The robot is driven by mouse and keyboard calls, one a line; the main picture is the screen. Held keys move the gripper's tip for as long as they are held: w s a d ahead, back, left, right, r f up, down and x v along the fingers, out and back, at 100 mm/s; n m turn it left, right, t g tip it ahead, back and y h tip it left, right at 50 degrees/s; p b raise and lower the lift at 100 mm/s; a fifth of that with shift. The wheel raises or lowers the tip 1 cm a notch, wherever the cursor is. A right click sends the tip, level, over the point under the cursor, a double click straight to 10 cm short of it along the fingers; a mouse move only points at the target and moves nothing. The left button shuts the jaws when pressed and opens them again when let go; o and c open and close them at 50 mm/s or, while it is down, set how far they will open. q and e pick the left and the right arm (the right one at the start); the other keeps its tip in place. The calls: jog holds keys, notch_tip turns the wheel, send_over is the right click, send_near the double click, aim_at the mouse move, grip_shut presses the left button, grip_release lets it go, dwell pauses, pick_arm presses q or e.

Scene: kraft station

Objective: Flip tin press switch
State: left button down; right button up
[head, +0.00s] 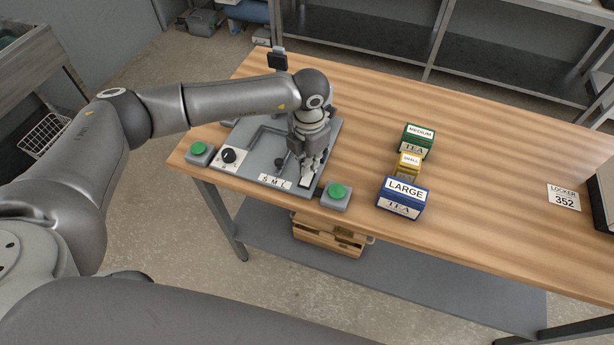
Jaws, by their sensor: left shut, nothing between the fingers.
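The tin press (257,138) is a grey panel with a raised frame at the left end of the wooden table. It has a black round knob (229,156) on a white plate at its front left and a label strip reading S M L (274,181) along its front edge. My left gripper (308,170) is shut and empty, pointing down over the panel's front right corner, at a small white part (305,182). I cannot tell whether the fingers touch it. The gripper hides part of the panel. My right gripper is not in view.
Green buttons on grey boxes stand left (198,149) and right (337,191) of the panel. Green (416,141), yellow (408,164) and blue (401,199) tea tins stand to the right. A locker card (563,197) lies farther right. The table between is clear.

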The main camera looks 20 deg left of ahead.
pick_arm(q)
jog(key=shift+f+b, duration=1.1)
jog(key=shift+f, duration=0.1)
dwell(0.7)
jog(key=shift+s, duration=0.1)
jog(key=shift+r+p, duration=0.5)
jog(key=shift+r, duration=0.3)
jog(key=shift+r+p, duration=1.25)
jog(key=shift+r, duration=1.5)
jog(key=shift+f, duration=0.1)
